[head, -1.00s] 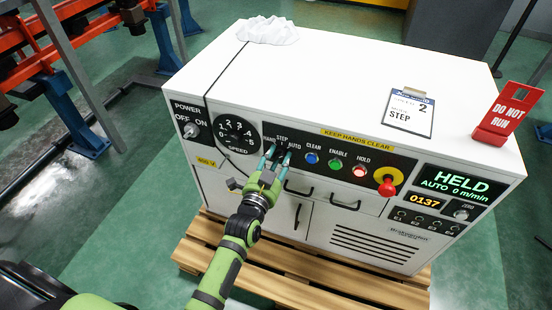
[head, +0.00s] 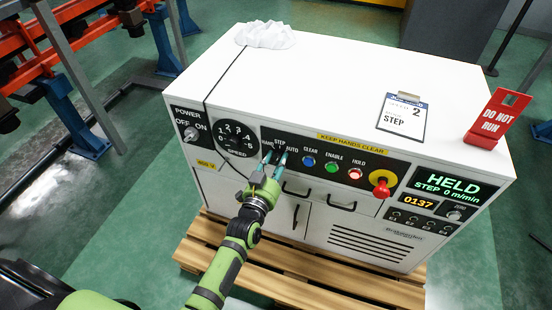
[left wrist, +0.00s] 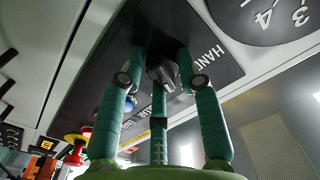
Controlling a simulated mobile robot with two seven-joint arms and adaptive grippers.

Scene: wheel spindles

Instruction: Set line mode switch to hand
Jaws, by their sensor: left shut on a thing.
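The line mode switch has HAND, STEP and AUTO labels on the black panel (head: 322,161) of the white cabinet. Its dark knob (left wrist: 163,74) shows between my fingers in the left wrist view; in the head view my fingers mostly hide it. My left gripper (head: 275,156) is shut on the knob, its teal fingers around it. The display (head: 453,186) reads HELD, STEP, 0 m/min. Which way the pointer faces is hard to see. My right gripper is not in view.
The speed dial (head: 235,137) is to the left.

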